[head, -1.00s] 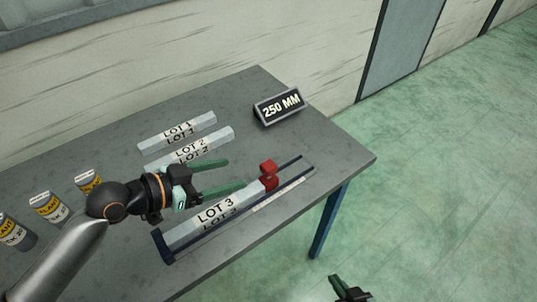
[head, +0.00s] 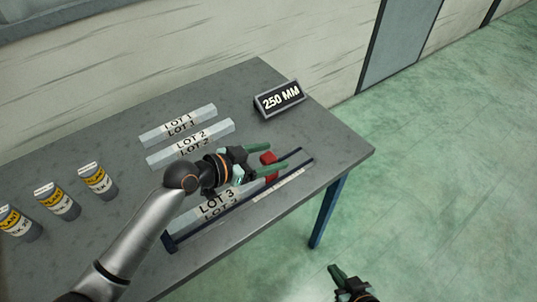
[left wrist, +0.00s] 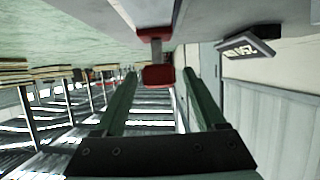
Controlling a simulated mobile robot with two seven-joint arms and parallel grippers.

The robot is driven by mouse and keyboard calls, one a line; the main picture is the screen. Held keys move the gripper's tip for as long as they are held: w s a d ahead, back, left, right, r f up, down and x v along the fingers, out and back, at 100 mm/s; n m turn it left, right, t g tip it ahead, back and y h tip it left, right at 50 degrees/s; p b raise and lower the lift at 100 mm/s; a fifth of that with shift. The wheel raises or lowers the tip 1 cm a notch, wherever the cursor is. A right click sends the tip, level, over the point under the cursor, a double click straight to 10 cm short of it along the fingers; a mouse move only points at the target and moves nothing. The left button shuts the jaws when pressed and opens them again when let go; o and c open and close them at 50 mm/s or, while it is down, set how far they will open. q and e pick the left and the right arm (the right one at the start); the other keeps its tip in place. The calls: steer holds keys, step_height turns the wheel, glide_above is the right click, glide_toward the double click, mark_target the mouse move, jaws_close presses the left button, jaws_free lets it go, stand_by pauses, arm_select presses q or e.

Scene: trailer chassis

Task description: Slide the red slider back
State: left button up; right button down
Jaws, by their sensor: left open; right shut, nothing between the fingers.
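The red slider (head: 268,158) sits on a dark blue rail (head: 296,158) with a pale scale strip, right of the LOT 3 bar (head: 219,205). My left gripper (head: 286,158) is open, with its green fingers reaching over the rail on either side of the slider in the head view. In the left wrist view the slider's red knob (left wrist: 158,76) shows between the open fingertips, with space on both sides. My right gripper (head: 343,283) is shut and empty, low in the head view, away from the table.
The LOT 1 bar (head: 178,126) and LOT 2 bar (head: 190,144) lie behind the rail on the grey table (head: 90,150). The 250 MM sign (head: 279,99) stands at the back right. Several labelled cylinders (head: 98,181) stand at the left.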

arm_select(q)
steer(key=shift+c, duration=0.4)
jaws_close()
stand_by(0.9)
